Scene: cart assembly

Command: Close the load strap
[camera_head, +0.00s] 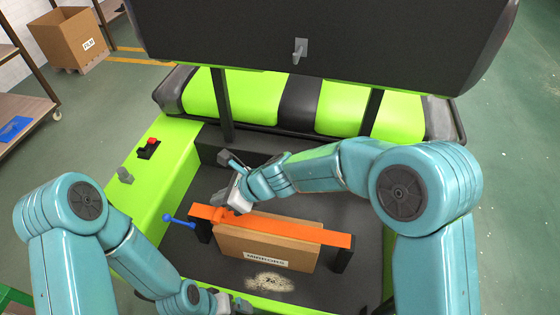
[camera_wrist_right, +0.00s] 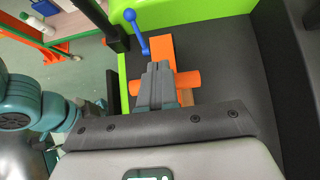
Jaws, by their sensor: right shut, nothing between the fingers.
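The orange load strap (camera_head: 290,228) lies across the top of a brown box labelled MIRRORS (camera_head: 265,251), between two black posts. A blue lever with a ball end (camera_head: 178,220) sticks out to the left from the strap's left post. It also shows in the right wrist view (camera_wrist_right: 136,30), beside the strap (camera_wrist_right: 162,50). My right gripper (camera_head: 228,203) is shut and empty, just at the strap's left part. In the right wrist view its closed fingers (camera_wrist_right: 155,78) cover part of the strap and an orange crosspiece (camera_wrist_right: 190,84). My left gripper (camera_head: 232,304) is low in the head view, its fingers unclear.
The box stands on the cart's dark bed (camera_head: 355,285). The green side panel (camera_head: 160,180) at left carries a red switch (camera_head: 152,142). Green seats (camera_head: 250,95) and a dark panel (camera_head: 330,35) stand behind. A shelf (camera_head: 25,95) and carton (camera_head: 68,38) are farther left.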

